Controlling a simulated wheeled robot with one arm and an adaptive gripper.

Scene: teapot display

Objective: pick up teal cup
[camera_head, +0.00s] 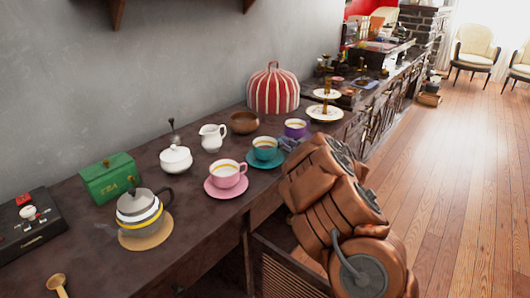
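The teal cup (265,148) stands upright on a teal saucer (256,162) on the dark wooden counter, just behind the pink cup. My copper-coloured arm reaches in from the lower right. A small grey part that looks like my gripper (289,144) shows at the arm's end, at the right side of the teal cup. The arm hides most of it, so I cannot tell whether its fingers are open or whether it touches the cup.
A pink cup (226,174), purple cup (295,129), wooden bowl (244,123), white pitcher (213,138) and white sugar pot (175,159) stand nearby. A striped tea cosy (273,91) is behind. A teapot (138,211) and green tea box (109,179) are at left.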

